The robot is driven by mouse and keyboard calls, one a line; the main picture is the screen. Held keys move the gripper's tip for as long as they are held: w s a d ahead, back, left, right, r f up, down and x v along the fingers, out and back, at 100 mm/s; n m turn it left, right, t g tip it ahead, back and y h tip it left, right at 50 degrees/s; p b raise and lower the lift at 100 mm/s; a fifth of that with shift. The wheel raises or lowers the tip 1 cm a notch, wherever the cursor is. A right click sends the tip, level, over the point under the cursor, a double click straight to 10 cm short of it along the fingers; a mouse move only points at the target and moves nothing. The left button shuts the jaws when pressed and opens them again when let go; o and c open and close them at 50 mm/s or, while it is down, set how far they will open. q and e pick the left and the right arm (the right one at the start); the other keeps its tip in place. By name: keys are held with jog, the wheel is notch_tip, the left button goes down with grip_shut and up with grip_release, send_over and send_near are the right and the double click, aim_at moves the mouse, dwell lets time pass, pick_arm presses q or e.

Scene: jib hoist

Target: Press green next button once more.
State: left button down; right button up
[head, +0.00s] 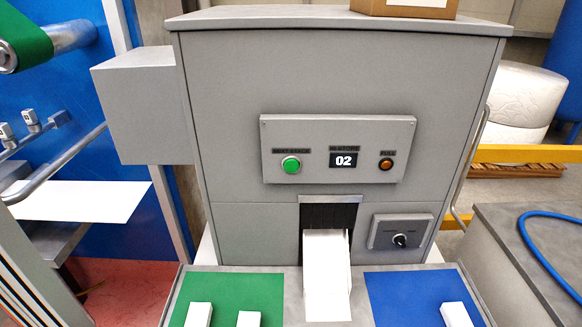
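The green button (291,165) sits on a light grey control panel (314,176) on the front of a grey cabinet (335,85). The label above it appears to read "NEXT STACK". A small display (343,160) to its right shows "02". An orange-brown round lamp or button (386,164) labelled "FULL" is at the panel's right. A white stack (326,272) sticks out of the dark slot (328,215) below the panel. Neither of my grippers is in view, and nothing covers the button.
A rotary switch (400,240) is right of the slot. In front are a green mat (227,290) with two white blocks and a blue mat (405,295) with one. A box (400,8) sits on top. A blue hose (545,255) lies at right; a green roller (25,40) is at left.

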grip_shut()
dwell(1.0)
